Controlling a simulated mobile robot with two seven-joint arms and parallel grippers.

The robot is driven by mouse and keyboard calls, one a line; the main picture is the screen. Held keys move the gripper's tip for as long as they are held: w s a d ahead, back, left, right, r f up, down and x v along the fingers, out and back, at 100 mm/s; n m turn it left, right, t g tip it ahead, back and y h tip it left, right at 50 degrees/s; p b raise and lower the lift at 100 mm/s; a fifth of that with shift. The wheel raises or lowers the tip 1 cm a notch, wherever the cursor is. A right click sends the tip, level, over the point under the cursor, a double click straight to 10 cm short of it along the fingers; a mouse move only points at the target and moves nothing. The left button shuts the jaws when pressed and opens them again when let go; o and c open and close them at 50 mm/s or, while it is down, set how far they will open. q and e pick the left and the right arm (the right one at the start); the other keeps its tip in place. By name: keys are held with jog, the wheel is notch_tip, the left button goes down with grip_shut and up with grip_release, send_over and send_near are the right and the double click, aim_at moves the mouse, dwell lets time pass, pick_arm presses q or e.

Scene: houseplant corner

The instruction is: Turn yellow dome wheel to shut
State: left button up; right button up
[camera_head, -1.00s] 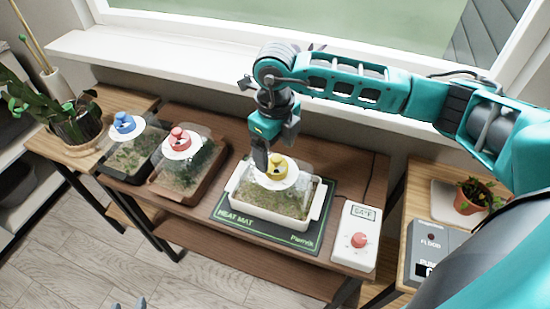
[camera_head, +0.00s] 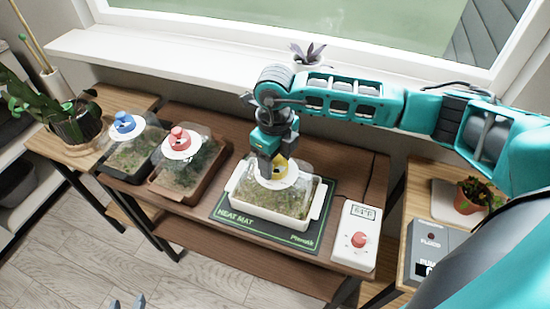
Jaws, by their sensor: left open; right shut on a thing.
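The yellow dome wheel (camera_head: 281,168) sits on a white disc on top of the clear dome (camera_head: 304,188), which covers a white tray (camera_head: 268,218) of green growth. My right gripper (camera_head: 268,172) comes from above and is shut on the yellow wheel, hiding its left part. My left gripper (camera_head: 127,304) only shows as grey fingertips at the bottom edge, apart and empty, far from the wheel.
The tray stands on a dark heat mat (camera_head: 240,230). Domes with a red wheel (camera_head: 179,138) and a blue wheel (camera_head: 124,122) stand to the left. A control box (camera_head: 357,236) is at the right. A potted plant (camera_head: 307,57) stands on the sill.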

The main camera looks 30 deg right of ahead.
jog(key=c, duration=0.4)
jog(key=shift+n, duration=0.3)
jog(key=shift+n+b, duration=0.3)
jog(key=shift+b, duration=0.2)
